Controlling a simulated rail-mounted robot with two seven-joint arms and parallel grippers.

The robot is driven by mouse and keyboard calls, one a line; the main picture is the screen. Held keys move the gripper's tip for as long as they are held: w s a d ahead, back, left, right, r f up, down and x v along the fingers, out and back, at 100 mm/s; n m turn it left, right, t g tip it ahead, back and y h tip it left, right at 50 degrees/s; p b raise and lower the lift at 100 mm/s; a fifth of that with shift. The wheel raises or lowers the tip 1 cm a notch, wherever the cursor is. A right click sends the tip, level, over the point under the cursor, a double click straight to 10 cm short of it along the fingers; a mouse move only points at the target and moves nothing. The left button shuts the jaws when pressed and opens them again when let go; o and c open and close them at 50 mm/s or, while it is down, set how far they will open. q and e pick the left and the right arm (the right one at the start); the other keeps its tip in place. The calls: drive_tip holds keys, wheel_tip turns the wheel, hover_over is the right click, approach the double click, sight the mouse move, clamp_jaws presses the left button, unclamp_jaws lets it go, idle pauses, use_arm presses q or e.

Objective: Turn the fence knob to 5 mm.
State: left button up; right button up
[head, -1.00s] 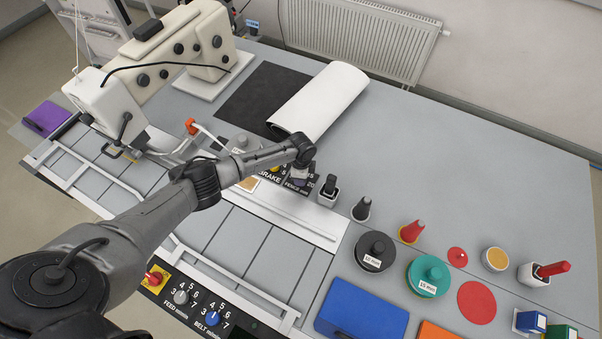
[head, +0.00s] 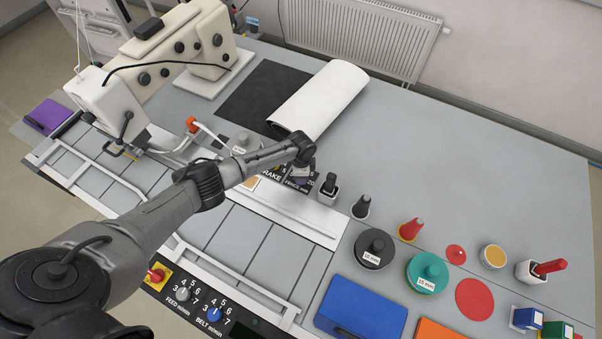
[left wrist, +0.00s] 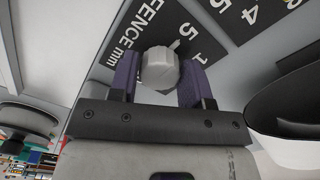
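The fence knob (left wrist: 160,70) is a grey faceted knob on a black panel lettered "FENCE mm" (left wrist: 136,32). Its light pointer mark points up and right, towards the printed 5. My left gripper (left wrist: 159,80) has its two purple-padded fingers on either side of the knob, apparently pressed against it. In the head view, my left gripper (head: 301,176) is over the fence panel (head: 297,186), and the wrist hides the knob and part of the scale. My right gripper is in neither view.
A brake dial panel (head: 271,176) lies just left, partly under my forearm. A white roll (head: 318,100) lies behind. A small black-topped holder (head: 329,189) stands close on the right. Feed (head: 183,294) and belt (head: 214,314) knobs are on the front panel. The back right table is clear.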

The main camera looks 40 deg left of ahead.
use_arm(q)
drive_tip(key=o, duration=0.4)
drive_tip(key=shift+c, duration=0.2)
wheel_tip(320, 180, up, 14)
idle(0.5)
drive_tip(key=shift+w+a+f, duration=0.1)
idle(0.4)
